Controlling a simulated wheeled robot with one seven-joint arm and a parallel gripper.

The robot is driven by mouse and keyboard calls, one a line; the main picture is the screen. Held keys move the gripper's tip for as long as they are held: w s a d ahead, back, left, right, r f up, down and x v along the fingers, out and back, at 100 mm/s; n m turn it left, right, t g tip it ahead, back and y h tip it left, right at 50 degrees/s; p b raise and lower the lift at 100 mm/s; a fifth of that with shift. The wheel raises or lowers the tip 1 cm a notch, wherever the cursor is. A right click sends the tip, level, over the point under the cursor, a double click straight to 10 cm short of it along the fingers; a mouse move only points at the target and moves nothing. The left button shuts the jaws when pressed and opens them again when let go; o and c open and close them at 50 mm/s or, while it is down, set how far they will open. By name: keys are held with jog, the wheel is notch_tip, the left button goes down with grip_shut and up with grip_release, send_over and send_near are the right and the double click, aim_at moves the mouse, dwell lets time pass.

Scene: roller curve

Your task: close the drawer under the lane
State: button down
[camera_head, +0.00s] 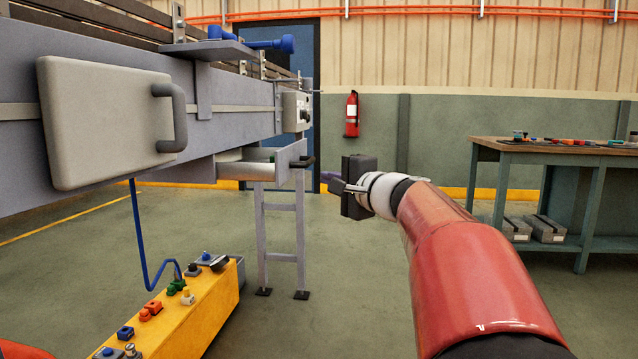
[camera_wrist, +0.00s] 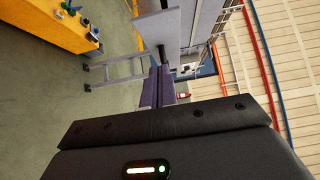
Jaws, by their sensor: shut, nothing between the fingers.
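The drawer (camera_head: 291,155) sticks out from under the grey conveyor lane, its grey front standing clear of the lane's underside. A dark handle (camera_head: 303,162) is on its front. My gripper (camera_head: 330,177) is just right of the drawer front in the head view, its dark body partly hiding the purple fingers. In the wrist view, the purple fingers of my gripper (camera_wrist: 158,72) are together and empty. The grey drawer front (camera_wrist: 160,25) and its dark bar handle (camera_wrist: 161,53) lie just beyond the fingertips. Whether they touch is unclear.
A pale panel (camera_head: 105,120) with a grey handle is on the lane's side. A yellow control box (camera_head: 200,310) stands low at the left. A ladder-like stand (camera_head: 282,240) is beneath the drawer. A workbench (camera_head: 545,146) stands right; the floor between is clear.

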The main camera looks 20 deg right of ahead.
aim_at(222, 169)
jog(key=shift+w+a+p, duration=0.25)
jog(key=shift+w+a, duration=0.55)
jog(key=shift+w, duration=0.8)
jog(key=shift+w+a+p, duration=0.2)
jog(key=shift+w+a, duration=0.65)
jog(key=shift+w, duration=0.75)
jog(key=shift+w+a+p, duration=0.25)
jog(key=shift+w+a, duration=0.55)
jog(key=shift+w, duration=0.8)
jog(key=w+a, duration=0.2)
jog(key=a, duration=0.2)
jog(key=w+a+b, duration=0.1)
jog(key=w+a, duration=0.2)
jog(key=a, duration=0.1)
jog(key=w+a, duration=0.3)
jog(key=a, duration=0.1)
jog(key=shift+w+a+b, duration=0.15)
jog(key=shift+b, duration=0.15)
jog(key=shift+w+a, duration=0.1)
jog(key=shift+a, duration=0.1)
jog(key=shift+a, duration=0.1)
